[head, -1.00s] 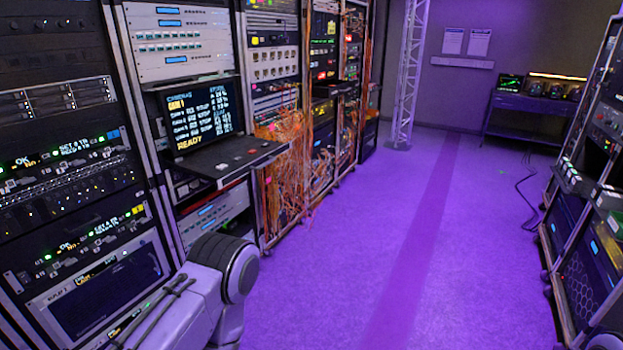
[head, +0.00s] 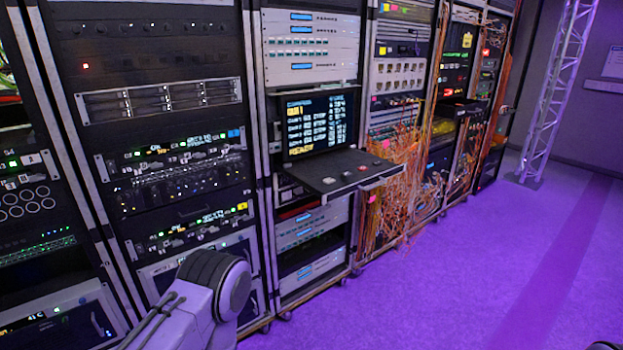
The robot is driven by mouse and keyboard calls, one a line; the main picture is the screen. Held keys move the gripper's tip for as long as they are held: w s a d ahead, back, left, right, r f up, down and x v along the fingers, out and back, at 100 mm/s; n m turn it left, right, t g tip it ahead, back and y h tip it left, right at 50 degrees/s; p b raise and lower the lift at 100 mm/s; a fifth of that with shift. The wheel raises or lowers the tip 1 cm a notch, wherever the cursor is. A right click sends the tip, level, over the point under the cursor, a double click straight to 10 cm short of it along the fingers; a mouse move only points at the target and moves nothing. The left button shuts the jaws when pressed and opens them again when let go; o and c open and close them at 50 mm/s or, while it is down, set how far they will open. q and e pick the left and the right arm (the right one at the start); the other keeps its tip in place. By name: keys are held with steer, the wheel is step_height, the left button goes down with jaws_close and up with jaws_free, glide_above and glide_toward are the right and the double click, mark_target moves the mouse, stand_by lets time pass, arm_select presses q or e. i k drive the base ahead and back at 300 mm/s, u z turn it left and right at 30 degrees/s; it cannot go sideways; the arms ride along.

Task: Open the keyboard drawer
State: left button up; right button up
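The keyboard drawer (head: 340,173) is a dark tray sticking out of a rack, just below a lit monitor (head: 317,121) with yellow and white text. A few small buttons show on its top, and its front edge is pale. It stands out from the rack front, so it looks at least partly pulled out. One of my arm links shows at the lower left, below and left of the drawer. Neither of my grippers is in view, so no contact with the drawer is seen.
Equipment racks (head: 170,150) line the left and middle. Orange cables (head: 400,185) hang right of the drawer, close to its side. A truss tower (head: 560,90) stands at the far right. The purple floor (head: 470,270) in front of the racks is clear.

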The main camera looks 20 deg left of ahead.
mark_target(310, 173)
steer(key=u, duration=0.35)
steer(key=i, duration=1.55)
steer(key=z, duration=0.8)
